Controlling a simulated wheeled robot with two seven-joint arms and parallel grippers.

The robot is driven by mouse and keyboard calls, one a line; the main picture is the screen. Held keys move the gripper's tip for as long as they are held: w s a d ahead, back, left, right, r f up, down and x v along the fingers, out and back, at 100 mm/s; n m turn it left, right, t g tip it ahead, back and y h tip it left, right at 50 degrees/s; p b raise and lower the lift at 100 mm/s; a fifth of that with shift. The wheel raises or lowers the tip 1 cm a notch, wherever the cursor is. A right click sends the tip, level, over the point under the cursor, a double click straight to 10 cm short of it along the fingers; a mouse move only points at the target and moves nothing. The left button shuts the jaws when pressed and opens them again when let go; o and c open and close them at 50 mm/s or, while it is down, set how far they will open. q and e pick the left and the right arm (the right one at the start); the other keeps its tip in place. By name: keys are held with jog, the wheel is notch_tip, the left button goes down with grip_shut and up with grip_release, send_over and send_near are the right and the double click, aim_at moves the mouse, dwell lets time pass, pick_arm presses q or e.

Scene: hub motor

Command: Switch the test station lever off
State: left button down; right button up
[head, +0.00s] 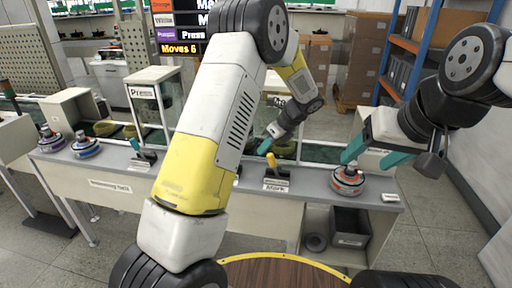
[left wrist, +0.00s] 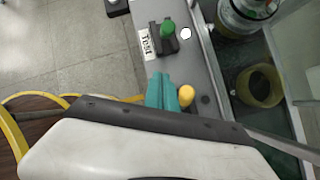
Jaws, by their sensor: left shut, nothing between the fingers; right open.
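The test station lever has a green knob (left wrist: 168,28) on a dark base, beside a label reading Test (left wrist: 148,42) in the left wrist view. In the head view my left arm hides that spot. My left gripper (head: 265,146) is shut and empty above the bench. In the left wrist view its teal fingertips (left wrist: 166,90) are below the green knob in the picture, apart from it. They are close beside a yellow knob (left wrist: 186,95). My right gripper (head: 375,153) is open and empty above the bench's right end.
The Mark lever (head: 272,160) has a yellow handle; another lever (head: 140,150) stands by the Press station (head: 145,93). A hub motor (head: 347,180) sits near my right gripper, with two others at left (head: 85,146) (head: 50,138). A grey bin (head: 350,227) is under the bench (head: 310,185).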

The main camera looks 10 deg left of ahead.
pick_arm(q)
jog(key=x, duration=0.9)
jog(key=shift+a+f, duration=0.2)
jog(key=shift+f, duration=0.15)
jog(key=w+a, duration=0.1)
jog(key=w+a+r, duration=0.1)
jog(key=a, duration=0.1)
jog(key=shift+a+r, duration=0.1)
jog(key=shift+r, duration=0.05)
jog(key=shift+a+r+h, duration=0.3)
jog(key=shift+a+h, duration=0.2)
jog(key=shift+a+r+h, duration=0.25)
jog(key=shift+a+h, duration=0.25)
jog(key=shift+a+r+h, duration=0.2)
jog(key=shift+a+h, duration=0.35)
jog(key=shift+h, duration=0.05)
jog(key=shift+a+r+h, duration=0.2)
jog(key=shift+a+h, duration=0.35)
jog(key=shift+h, duration=0.05)
jog(key=a+h, duration=0.2)
jog(key=shift+w+a+r+h, duration=0.1)
jog(key=shift+a+h, duration=0.05)
jog(key=shift+h, duration=0.15)
jog(key=shift+a, duration=0.55)
jog(key=shift+a, duration=0.2)
